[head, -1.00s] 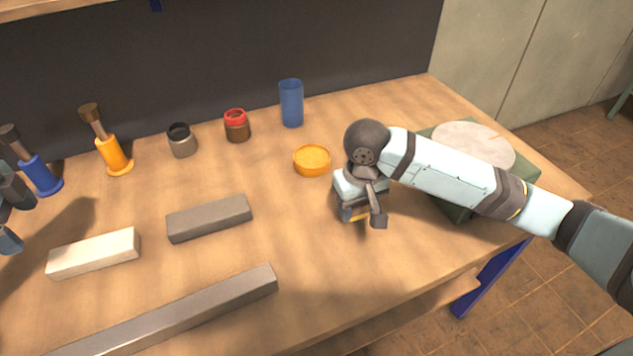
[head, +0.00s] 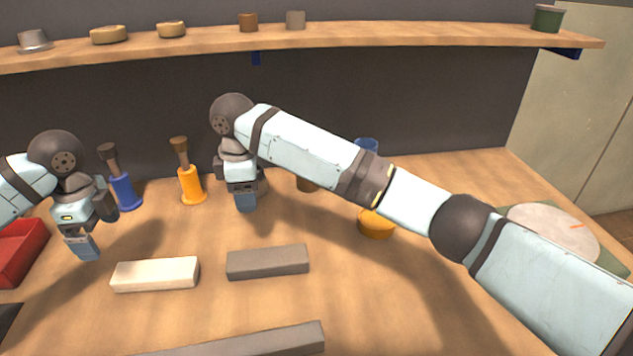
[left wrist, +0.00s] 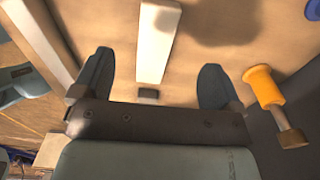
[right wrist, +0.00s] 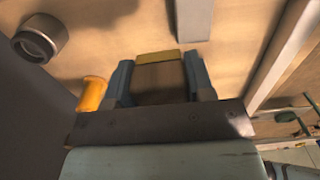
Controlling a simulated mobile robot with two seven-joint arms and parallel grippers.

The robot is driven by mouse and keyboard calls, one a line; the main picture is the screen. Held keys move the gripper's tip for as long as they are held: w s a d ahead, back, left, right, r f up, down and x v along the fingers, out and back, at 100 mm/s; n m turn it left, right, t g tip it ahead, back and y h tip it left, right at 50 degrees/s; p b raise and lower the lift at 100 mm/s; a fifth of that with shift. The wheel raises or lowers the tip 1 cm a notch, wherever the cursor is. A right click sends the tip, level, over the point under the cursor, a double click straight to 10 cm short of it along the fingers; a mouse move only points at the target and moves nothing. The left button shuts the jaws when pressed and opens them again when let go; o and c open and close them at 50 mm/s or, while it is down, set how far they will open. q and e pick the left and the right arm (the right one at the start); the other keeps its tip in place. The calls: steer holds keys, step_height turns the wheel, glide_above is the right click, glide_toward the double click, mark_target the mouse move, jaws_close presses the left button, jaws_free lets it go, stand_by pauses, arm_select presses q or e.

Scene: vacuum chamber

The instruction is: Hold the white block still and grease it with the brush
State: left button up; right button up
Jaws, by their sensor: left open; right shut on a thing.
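The white block (head: 155,275) lies flat on the table. My left gripper (head: 83,250) is open and empty, above the table to the left of the block and a little behind it. In the left wrist view the white block (left wrist: 157,42) shows beyond and between the open fingers, apart from them. My right gripper (head: 245,203) is raised behind the grey block. In the right wrist view it is shut on a brown piece with a yellow edge, which looks like the brush (right wrist: 158,80); the head view hides it. The orange dish (head: 376,226) stands partly behind my right arm.
A grey block (head: 267,262) lies right of the white one, a long grey bar (head: 250,341) in front. Orange (head: 192,187) and blue (head: 122,192) brown-topped pieces stand behind. A red tray (head: 18,255) is left; a green-based disc (head: 555,233) is right. A shelf (head: 400,36) runs above.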

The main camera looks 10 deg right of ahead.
mark_target(122, 272)
arm_select(q)
step_height(122, 272, down, 12)
steer(key=shift+f, duration=0.1)
arm_select(e)
steer(key=s+a+n, duration=0.3)
steer(key=a+n, duration=0.2)
steer(key=a, duration=0.3)
steer(key=s+a+f+n, duration=0.1)
steer(key=s+a+n, duration=0.2)
steer(key=a+n, duration=0.2)
steer(key=a, duration=0.3)
steer(key=shift+s+f+n, duration=0.15)
steer(key=shift+f+n, duration=0.05)
steer(key=shift+n, duration=0.1)
arm_select(q)
steer(key=c, duration=1.2)
